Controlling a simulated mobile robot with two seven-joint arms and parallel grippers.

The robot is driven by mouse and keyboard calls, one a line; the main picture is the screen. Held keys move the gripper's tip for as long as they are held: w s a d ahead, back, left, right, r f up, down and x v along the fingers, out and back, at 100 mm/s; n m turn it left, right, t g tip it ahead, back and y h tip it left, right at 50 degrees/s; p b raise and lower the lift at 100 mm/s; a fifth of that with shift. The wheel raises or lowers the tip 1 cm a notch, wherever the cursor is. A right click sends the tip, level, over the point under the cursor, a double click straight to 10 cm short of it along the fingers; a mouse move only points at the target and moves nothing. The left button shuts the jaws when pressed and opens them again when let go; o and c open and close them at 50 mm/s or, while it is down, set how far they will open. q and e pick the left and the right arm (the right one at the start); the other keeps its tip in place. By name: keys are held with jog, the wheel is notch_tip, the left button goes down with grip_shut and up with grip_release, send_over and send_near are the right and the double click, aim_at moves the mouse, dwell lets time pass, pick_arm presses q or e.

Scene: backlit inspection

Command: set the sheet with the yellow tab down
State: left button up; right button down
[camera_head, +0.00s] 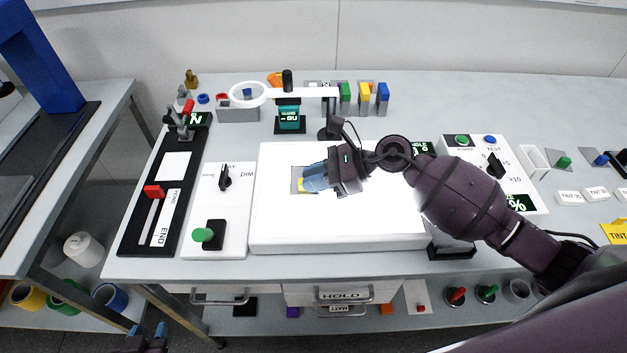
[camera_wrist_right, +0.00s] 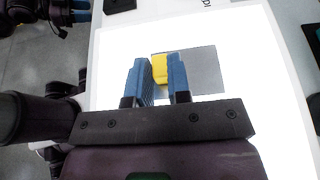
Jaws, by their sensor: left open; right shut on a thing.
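The sheet is a small grey translucent square with a yellow tab (camera_wrist_right: 160,68) on one edge; its grey part (camera_wrist_right: 203,72) shows in the right wrist view. My right gripper (camera_wrist_right: 158,66) is shut on the tab, its blue fingers on either side. In the head view the right gripper (camera_head: 305,182) is over the left part of the lit white panel (camera_head: 390,215) and hides much of the sheet (camera_head: 295,173). I cannot tell whether the sheet touches the panel. My left gripper (camera_head: 147,330) is open and empty, low in front of the bench.
A ring magnifier (camera_head: 248,93) on an arm stands behind the panel. A white dial plate with a green knob (camera_head: 203,235) and a black slider board (camera_head: 135,238) lie left of it. Upright holders with coloured tabs (camera_head: 364,92) stand behind. Most of the panel's surface is clear.

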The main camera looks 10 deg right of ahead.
jog(key=shift+f, duration=0.6)
jog(key=shift+f, duration=0.15)
jog(key=c, duration=1.5)
grip_release()
jog(key=o, duration=0.4)
